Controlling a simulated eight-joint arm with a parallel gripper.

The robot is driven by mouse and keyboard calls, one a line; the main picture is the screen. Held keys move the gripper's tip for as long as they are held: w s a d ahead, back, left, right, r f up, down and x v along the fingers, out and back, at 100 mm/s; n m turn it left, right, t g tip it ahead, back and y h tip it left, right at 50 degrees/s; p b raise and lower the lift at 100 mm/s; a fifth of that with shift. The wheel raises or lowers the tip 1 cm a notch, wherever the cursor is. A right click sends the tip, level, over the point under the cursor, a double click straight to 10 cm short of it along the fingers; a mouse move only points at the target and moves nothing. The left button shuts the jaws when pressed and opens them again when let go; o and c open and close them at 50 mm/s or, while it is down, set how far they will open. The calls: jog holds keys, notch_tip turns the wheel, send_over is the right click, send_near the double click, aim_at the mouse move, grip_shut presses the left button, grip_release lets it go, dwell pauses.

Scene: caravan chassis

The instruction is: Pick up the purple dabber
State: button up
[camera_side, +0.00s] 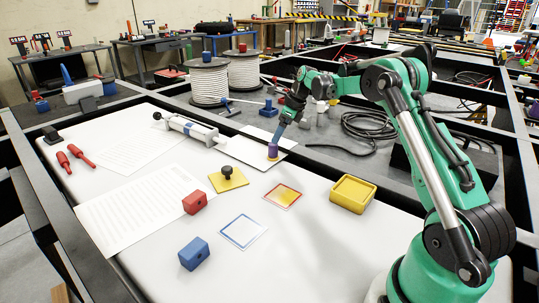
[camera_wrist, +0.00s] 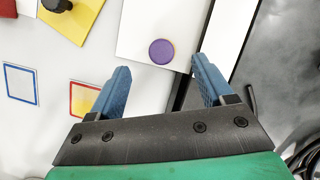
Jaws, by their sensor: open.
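The purple dabber (camera_side: 273,151) stands upright on a white sheet or board near the back edge of the white table, with an orange rim at its base. In the wrist view the dabber (camera_wrist: 161,51) shows from above as a purple disc. My gripper (camera_side: 277,136) is just above the dabber in the side view, pointing down. In the wrist view my gripper (camera_wrist: 160,66) is open, its two blue fingers apart and empty. The dabber lies in line with the gap, a little beyond the fingertips. I cannot tell whether they touch it.
A yellow plate with a black knob (camera_side: 228,178), a red block (camera_side: 195,203), a blue block (camera_side: 194,254) and a yellow box (camera_side: 353,194) sit on the table. Red-framed (camera_side: 283,196) and blue-framed (camera_side: 243,231) squares lie between them. A white syringe-like tool (camera_side: 190,129) lies left of the dabber.

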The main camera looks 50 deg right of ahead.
aim_at(273, 146)
jog(key=x, duration=0.5)
jog(key=shift+w+f, duration=0.1)
jog(key=shift+f, duration=0.2)
grip_shut()
